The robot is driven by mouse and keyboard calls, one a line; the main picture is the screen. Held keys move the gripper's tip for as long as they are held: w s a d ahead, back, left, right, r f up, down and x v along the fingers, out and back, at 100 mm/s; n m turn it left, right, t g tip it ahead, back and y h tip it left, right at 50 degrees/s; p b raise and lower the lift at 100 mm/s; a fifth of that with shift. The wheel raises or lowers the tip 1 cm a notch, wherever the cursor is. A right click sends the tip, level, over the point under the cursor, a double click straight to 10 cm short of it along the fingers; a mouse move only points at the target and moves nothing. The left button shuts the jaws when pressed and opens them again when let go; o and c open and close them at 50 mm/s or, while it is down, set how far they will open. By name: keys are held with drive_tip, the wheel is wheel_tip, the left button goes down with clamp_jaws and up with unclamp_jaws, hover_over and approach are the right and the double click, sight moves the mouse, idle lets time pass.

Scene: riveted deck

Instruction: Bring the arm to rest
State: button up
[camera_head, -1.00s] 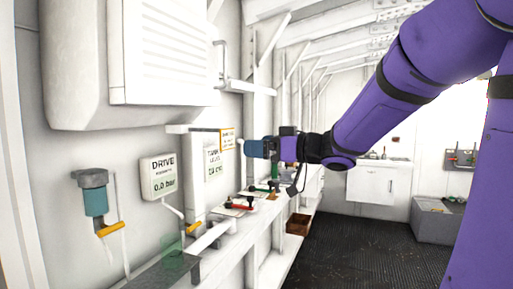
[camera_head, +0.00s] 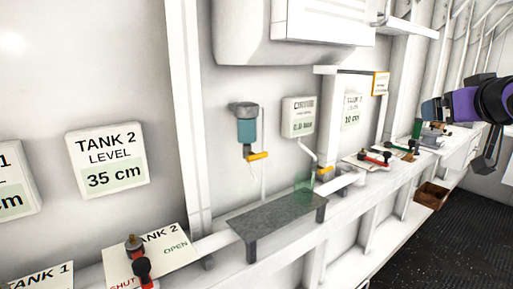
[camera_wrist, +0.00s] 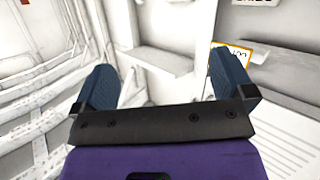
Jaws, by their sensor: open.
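My gripper (camera_head: 432,112) is at the right of the head view, at the end of my purple arm, in front of the wall beyond the shelf's red-handled valve. In the wrist view its two blue fingers (camera_wrist: 163,88) stand wide apart with nothing between them. The gripper is open and empty. Only the end part of my arm shows in the head view; the rest is out of frame.
A grey bracket shelf (camera_head: 275,222) holds a clear greenish cup (camera_head: 303,187). A teal-bodied dispenser (camera_head: 247,131) hangs above. Valve plates (camera_head: 152,258) lie at lower left. A brown crate (camera_head: 431,195) sits low at right. Dark floor (camera_head: 440,245) is clear.

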drive_tip(key=s+a+f+g+y, duration=0.1)
drive_tip(key=s+a+f+g, duration=0.3)
drive_tip(key=s, duration=0.4)
drive_tip(key=s+a+f+g+y, duration=0.1)
drive_tip(key=s+a+f+g, duration=0.2)
drive_tip(key=s, duration=0.6)
wheel_tip(320, 180, down, 3)
drive_tip(key=shift+s+a+r+g+y, duration=0.15)
drive_tip(key=shift+a+g+y, duration=0.2)
drive_tip(key=shift+g, duration=0.65)
